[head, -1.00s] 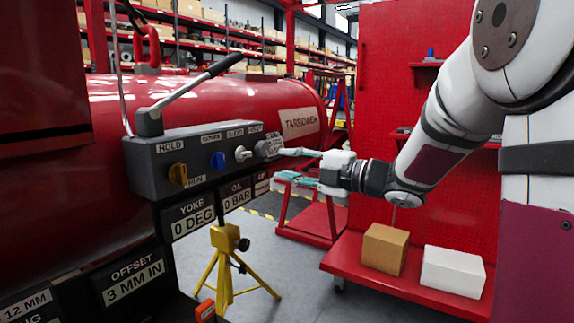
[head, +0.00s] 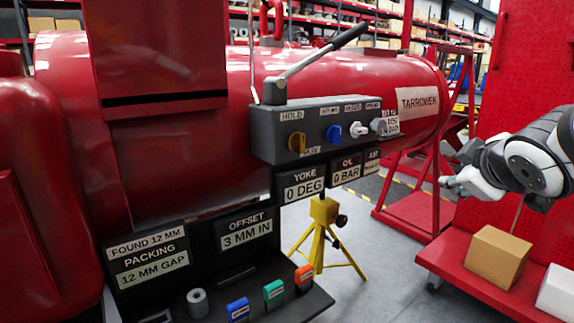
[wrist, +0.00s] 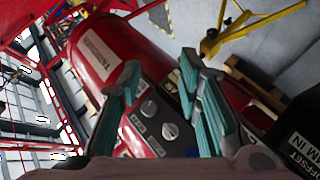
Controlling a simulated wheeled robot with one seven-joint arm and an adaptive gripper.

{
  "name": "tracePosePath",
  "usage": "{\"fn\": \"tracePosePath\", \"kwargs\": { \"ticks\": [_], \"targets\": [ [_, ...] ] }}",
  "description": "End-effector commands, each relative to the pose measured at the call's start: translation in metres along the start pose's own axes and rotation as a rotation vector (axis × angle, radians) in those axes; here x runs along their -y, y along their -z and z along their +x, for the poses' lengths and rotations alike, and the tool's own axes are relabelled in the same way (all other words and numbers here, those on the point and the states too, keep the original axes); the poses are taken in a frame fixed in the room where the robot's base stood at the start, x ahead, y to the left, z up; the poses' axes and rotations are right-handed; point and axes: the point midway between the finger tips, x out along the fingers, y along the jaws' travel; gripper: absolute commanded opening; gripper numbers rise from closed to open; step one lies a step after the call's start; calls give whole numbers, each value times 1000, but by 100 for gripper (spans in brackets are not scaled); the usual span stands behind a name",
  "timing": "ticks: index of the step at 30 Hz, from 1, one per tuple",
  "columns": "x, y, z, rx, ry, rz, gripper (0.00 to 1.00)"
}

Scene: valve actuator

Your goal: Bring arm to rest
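My gripper (head: 452,167) is at the right side of the head view, at the end of my white and black arm. It is apart from the dark control panel (head: 262,148), with clear air between them. In the wrist view my gripper's two teal-padded fingers (wrist: 163,100) are spread apart with nothing between them. Beyond the fingers the wrist view shows the panel's knobs (wrist: 170,131) and the red labelled cylinder (wrist: 97,52).
A red cart (head: 452,262) at the lower right holds a cardboard box (head: 497,256) and a white box (head: 558,292), below my arm. A yellow tripod stand (head: 322,212) is under the panel. A ledge (head: 262,305) holds coloured blocks. Grey floor lies between stand and cart.

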Motion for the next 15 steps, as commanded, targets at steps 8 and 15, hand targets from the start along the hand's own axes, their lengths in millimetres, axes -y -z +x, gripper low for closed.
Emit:
{"fn": "tracePosePath", "kwargs": {
  "ticks": [8, 15],
  "targets": [
    [90, -70, -86, 375, 205, 361, 32],
    [174, -109, -172, 658, 418, 562, 32]
  ]
}}
